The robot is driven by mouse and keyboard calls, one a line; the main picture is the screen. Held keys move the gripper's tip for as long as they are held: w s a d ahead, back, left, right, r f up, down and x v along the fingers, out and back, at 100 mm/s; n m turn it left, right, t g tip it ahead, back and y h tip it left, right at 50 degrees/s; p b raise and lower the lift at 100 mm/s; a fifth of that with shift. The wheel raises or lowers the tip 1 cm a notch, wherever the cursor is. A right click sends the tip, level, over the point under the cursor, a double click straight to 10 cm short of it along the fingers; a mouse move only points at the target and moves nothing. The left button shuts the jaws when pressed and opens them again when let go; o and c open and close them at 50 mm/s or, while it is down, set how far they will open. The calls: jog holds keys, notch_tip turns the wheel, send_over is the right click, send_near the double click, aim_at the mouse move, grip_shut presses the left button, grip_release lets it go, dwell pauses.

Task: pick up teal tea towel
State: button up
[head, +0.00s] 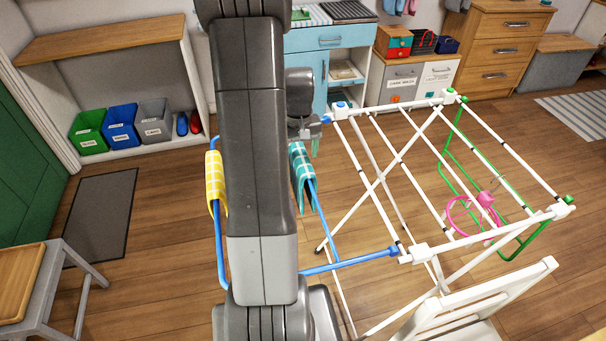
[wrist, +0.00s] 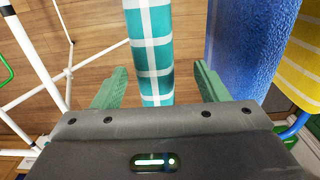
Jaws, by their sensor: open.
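The teal tea towel (head: 301,176) with white checked lines hangs over a blue rail of the drying rack, just right of my arm in the head view. In the wrist view the teal towel (wrist: 153,60) runs down between the two green fingers of my gripper (wrist: 157,88). The fingers are open, one on each side, with gaps to the towel. In the head view my gripper (head: 312,137) shows only partly, above the towel. My arm hides part of the blue rail.
A blue towel (wrist: 245,45) hangs close to the right finger. A yellow striped towel (head: 215,180) hangs left of my arm. A white chair (head: 480,305) stands at front right.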

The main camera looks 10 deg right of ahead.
jog(key=shift+d+f+p, duration=0.2)
jog(key=shift+f+p, duration=0.1)
jog(key=shift+f, duration=1.4)
jog(key=shift+d+f+p, duration=0.15)
jog(key=shift+f+p, duration=0.15)
jog(key=shift+f, duration=1.4)
jog(key=c, duration=1.1)
